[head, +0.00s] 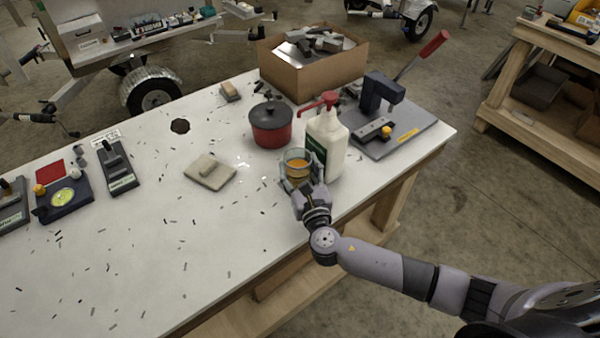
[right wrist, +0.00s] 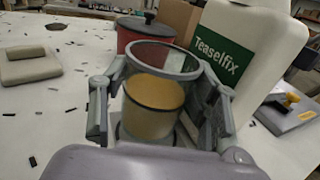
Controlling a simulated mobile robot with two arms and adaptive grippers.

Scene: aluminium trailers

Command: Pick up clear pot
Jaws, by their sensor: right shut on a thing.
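The clear pot (head: 297,160) is a see-through jar with amber content in its lower part. It stands upright near the table's right front edge, and it also shows in the right wrist view (right wrist: 155,92). My right gripper (head: 297,176) is shut on the clear pot, with a finger on each side of it, as the right wrist view (right wrist: 158,105) shows. Whether the pot's base touches the table is hidden by the gripper. My left gripper is not in view.
A white Teaselfix bottle (head: 327,144) with a red pump stands right beside the pot. Behind are a red lidded pot (head: 270,125), a cardboard box (head: 313,65) and a lever press (head: 385,110). A beige block (head: 210,171) lies left. The white table (head: 150,235) is mostly clear at front left, with scattered chips.

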